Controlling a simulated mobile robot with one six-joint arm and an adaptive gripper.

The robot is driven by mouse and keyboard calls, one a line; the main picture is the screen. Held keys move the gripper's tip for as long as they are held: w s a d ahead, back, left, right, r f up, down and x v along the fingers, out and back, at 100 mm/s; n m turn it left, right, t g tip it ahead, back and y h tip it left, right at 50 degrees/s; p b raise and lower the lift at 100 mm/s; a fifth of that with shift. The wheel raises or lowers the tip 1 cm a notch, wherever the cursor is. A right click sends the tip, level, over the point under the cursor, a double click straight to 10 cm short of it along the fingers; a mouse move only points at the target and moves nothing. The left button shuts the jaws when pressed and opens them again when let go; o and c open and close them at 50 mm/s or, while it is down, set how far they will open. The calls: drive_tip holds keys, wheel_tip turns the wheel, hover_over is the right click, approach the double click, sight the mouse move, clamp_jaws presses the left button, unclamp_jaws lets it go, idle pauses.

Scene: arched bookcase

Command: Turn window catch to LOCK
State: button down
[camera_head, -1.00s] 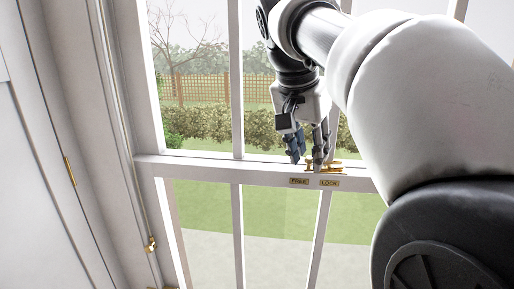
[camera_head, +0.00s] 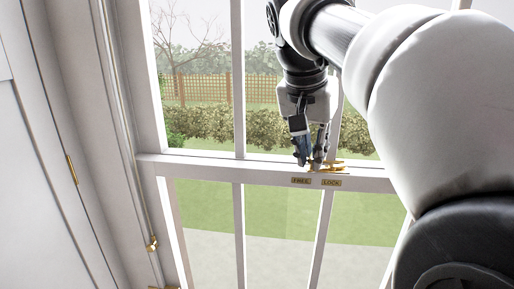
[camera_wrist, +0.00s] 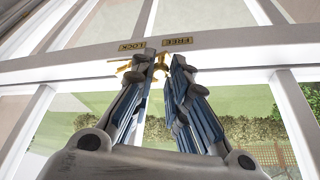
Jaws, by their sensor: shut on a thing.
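The brass window catch (camera_head: 330,166) sits on the white meeting rail of the sash window, right of centre in the head view. Below it are two small brass plates, FREE (camera_head: 301,181) on the left and LOCK (camera_head: 332,183) on the right. My gripper (camera_head: 309,164) points down at the rail and is shut on the catch's lever end, at the FREE side. In the wrist view, part of the brass catch (camera_wrist: 135,70) shows beside and between the fingertips (camera_wrist: 160,68). The fingers hide the rest of the lever.
The white meeting rail (camera_head: 220,166) runs across the window, with upright glazing bars (camera_head: 238,80) above and below it. A brass fitting (camera_head: 151,243) is on the left frame. A panelled white surface (camera_head: 30,190) stands at far left. Glass lies close behind my gripper.

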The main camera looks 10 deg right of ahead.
drive_tip(key=s+d+n+t+y+p, duration=0.1)
drive_tip(key=s+d+n+y, duration=0.3)
drive_tip(key=n, duration=0.9)
drive_tip(key=shift+s+n+y+p, duration=0.3)
drive_tip(key=shift+s+y+p, duration=0.1)
drive_tip(key=shift+y+p, duration=0.2)
drive_tip(key=c, duration=1.6)
unclamp_jaws()
drive_tip(key=shift+w, duration=0.1)
drive_tip(key=shift+o, duration=0.3)
drive_tip(key=shift+r, duration=0.1)
drive_tip(key=v, duration=1.2)
